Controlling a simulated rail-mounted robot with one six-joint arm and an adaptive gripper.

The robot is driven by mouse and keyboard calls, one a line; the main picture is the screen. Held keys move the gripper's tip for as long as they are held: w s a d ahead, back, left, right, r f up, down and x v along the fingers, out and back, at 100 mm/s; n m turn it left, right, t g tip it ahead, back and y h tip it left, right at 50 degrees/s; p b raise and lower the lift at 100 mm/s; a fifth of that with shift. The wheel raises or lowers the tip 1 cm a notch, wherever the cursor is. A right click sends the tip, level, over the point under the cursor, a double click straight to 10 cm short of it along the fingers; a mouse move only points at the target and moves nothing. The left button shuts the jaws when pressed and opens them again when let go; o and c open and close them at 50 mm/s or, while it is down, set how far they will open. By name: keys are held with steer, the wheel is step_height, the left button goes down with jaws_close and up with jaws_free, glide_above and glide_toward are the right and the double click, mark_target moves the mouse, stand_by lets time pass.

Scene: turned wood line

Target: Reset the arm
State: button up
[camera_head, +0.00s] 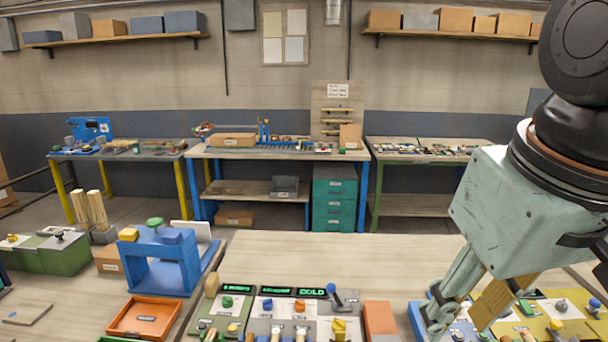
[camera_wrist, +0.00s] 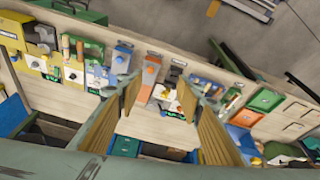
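My gripper (camera_head: 460,316) hangs at the right of the head view, pointing down over the near workbench (camera_head: 330,248). Its two fingers are spread apart. In the wrist view my gripper (camera_wrist: 158,92) shows two fingers with tan ribbed pads and a clear gap between them. Nothing is held in the gap. The bench top and its panels show beyond the fingertips. In the head view the fingertips overlap the devices at the front right, and I cannot tell how high they are above them.
A blue press-like frame (camera_head: 160,262) and an orange tray (camera_head: 145,317) stand at the left of the bench. Control panels with displays (camera_head: 312,292) line its front. An orange block (camera_head: 380,319) lies left of my gripper. The bench's rear middle is clear.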

steer(key=s+d+f+m, duration=0.1)
steer(key=s, duration=0.5)
steer(key=shift+s+m+t, duration=0.15)
steer(key=shift+m+t, duration=0.15)
